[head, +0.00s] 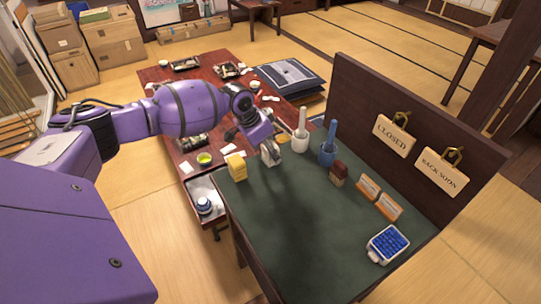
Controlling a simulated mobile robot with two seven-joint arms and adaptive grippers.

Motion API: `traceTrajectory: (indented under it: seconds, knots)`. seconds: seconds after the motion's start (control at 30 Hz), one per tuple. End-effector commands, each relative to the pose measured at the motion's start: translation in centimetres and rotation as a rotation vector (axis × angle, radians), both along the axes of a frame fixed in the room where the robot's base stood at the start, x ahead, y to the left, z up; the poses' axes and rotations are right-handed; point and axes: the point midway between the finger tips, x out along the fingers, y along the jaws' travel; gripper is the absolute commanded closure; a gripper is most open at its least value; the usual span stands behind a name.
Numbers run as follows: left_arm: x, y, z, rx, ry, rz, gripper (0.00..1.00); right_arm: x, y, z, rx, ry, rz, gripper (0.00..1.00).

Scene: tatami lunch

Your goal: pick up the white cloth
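No thing is plainly a white cloth in this view. Small flat white pieces lie on the low red-brown table: one white piece (228,149) near the green counter's far left corner, another white piece (186,167) near the table's front left edge. They are too small to tell cloth from paper. My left arm reaches in from the left, and my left gripper (270,153) points down over the far left part of the green-topped counter (300,235). Its fingers are too small to tell whether they are open or shut. My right gripper is out of view.
A yellow block stack (236,167) stands left of my gripper. A white mortar (300,138) and blue mortar (327,152) stand to its right. An upright board (420,150) backs the counter. Its front middle is clear.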

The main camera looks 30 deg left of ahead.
Motion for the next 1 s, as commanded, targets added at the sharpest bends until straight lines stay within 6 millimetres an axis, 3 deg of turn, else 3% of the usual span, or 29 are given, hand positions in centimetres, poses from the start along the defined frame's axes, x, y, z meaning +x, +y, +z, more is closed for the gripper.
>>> traceTrajectory:
  seconds: [0.1,0.37,0.73,1.0]
  knots:
    - [0.5,-0.3,-1.2,-0.001,0.0,0.002,0.35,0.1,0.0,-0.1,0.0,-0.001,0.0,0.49]
    - [0.5,-0.2,-1.4,0.0,-0.001,0.001,0.35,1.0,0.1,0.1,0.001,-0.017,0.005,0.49]
    - [0.5,-0.3,-1.4,-0.001,-0.001,0.001,0.82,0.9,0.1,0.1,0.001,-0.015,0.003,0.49]
    - [0.5,-0.3,-1.2,-0.001,-0.001,0.001,0.83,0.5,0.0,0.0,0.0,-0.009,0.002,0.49]
